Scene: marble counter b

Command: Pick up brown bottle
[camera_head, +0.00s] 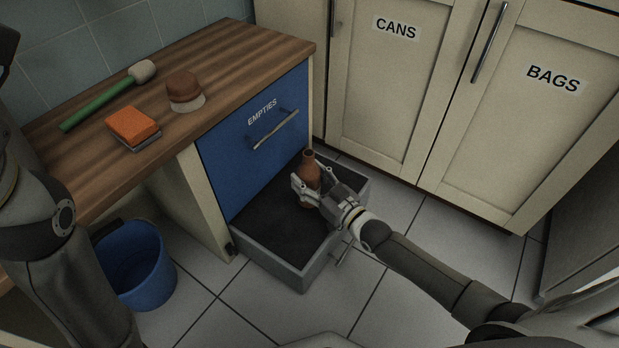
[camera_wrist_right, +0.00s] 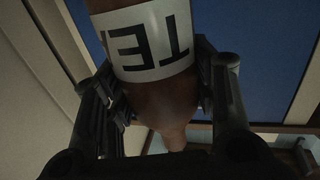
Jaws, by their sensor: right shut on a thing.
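The brown bottle (camera_head: 309,170) is upright in the head view, over the far right part of the open grey drawer. My right gripper (camera_head: 308,190) is shut on the bottle's body, with a finger on each side. In the right wrist view the brown bottle (camera_wrist_right: 165,105) with a white, black-lettered label fills the space between the fingers of my right gripper (camera_wrist_right: 160,95). I cannot tell whether the bottle's base touches the drawer floor. My left arm shows at the left edge of the head view, but its gripper is out of view.
The grey drawer (camera_head: 262,258) is pulled out low, below the blue "EMPTIES" front (camera_head: 240,160). A blue bucket (camera_head: 150,270) stands at left on the tiles. On the wooden counter (camera_head: 230,50) lie a green-handled tool (camera_head: 100,105), an orange sponge (camera_head: 132,124) and a brown-topped brush (camera_head: 184,87).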

